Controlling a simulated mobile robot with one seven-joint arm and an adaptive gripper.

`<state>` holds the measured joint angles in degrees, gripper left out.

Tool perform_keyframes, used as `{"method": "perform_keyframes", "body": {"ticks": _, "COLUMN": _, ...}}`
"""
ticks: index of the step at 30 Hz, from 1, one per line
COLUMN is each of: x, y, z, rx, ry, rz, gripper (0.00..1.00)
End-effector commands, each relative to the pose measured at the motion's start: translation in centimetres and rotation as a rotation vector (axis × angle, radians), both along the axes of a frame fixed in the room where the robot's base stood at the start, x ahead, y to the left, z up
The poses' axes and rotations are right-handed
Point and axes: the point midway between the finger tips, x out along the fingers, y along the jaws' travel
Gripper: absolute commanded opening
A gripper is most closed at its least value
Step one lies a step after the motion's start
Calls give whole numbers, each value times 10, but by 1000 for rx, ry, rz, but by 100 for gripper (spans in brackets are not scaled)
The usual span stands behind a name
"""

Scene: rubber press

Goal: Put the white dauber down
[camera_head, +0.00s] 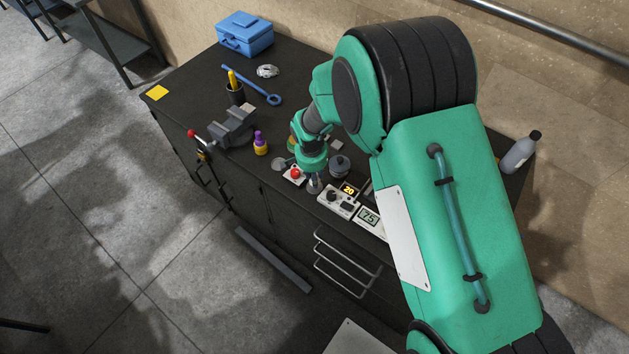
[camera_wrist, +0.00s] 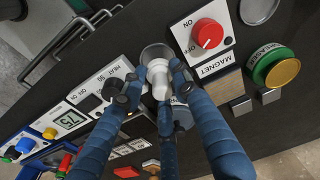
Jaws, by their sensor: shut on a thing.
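The white dauber (camera_wrist: 158,78) shows between my fingers in the wrist view. My gripper (camera_wrist: 154,88) is shut on it with its blue fingers around its sides. The dauber's far end is over or in a round grey cup-like holder (camera_wrist: 153,53); I cannot tell whether it touches. In the head view my gripper (camera_head: 314,182) is low over the bench's front edge, and the dauber cannot be made out there.
A magnet box (camera_wrist: 207,37) with a red knob and a heat box (camera_wrist: 103,84) stand close on either side. The bench (camera_head: 190,85) also holds a vise (camera_head: 232,127), a purple-capped bottle (camera_head: 260,144) and a blue toolbox (camera_head: 245,35).

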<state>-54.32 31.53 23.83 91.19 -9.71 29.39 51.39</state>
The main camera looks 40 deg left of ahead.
Motion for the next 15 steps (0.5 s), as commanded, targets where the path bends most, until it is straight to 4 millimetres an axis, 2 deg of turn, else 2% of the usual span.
{"method": "perform_keyframes", "body": {"ticks": 7, "x": 0, "y": 0, "z": -24, "rx": -1, "ry": 1, "rz": 0, "gripper": 3}}
{"method": "perform_keyframes", "body": {"ticks": 15, "x": 0, "y": 0, "z": -29, "rx": 0, "ry": 0, "rz": 0, "gripper": 3}}
